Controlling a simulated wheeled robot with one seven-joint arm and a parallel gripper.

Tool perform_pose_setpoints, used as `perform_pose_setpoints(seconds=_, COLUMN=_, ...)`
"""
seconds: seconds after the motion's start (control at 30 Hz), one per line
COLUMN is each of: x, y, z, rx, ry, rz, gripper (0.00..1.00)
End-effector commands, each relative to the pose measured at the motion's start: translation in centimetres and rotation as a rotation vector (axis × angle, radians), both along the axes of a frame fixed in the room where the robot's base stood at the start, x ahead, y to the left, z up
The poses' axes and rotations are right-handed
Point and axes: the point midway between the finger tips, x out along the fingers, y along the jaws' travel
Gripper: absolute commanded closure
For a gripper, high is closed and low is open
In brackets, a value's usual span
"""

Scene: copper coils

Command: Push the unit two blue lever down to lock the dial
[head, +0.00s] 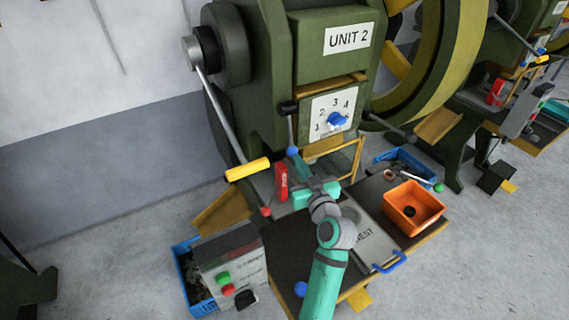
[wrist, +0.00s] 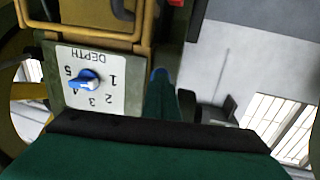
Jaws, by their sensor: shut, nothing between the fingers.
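The green press labelled UNIT 2 (head: 285,45) stands ahead. Its white dial plate (head: 320,105) carries a blue dial knob (head: 337,120), which also shows in the wrist view (wrist: 87,80), upside down. A blue rounded end (head: 293,151), seemingly the blue lever's, lies below and left of the dial, at the foot of a thin upright rod with a black knob (head: 288,107). My teal gripper (head: 299,165) is shut and empty, its tip close to that blue end; I cannot tell whether they touch. In the wrist view the shut fingers (wrist: 161,100) largely cover the blue part.
A yellow-handled lever (head: 247,169) and a red handle (head: 281,180) stand left of my gripper. An orange bin (head: 413,207) sits on the table at right. A control box with green and red buttons (head: 229,265) is at front left. Yellow framing (head: 345,155) stands close by.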

Motion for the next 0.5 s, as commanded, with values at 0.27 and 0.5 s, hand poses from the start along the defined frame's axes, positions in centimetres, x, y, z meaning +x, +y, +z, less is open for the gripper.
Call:
perform_pose_setpoints(seconds=0.27, x=1.1, y=-0.4, z=-0.7, rx=0.000, ry=0.002, rz=-0.014, gripper=1.00)
perform_pose_setpoints(seconds=0.5, x=1.4, y=-0.4, z=-0.9, rx=-0.002, ry=0.002, rz=-0.017, gripper=1.00)
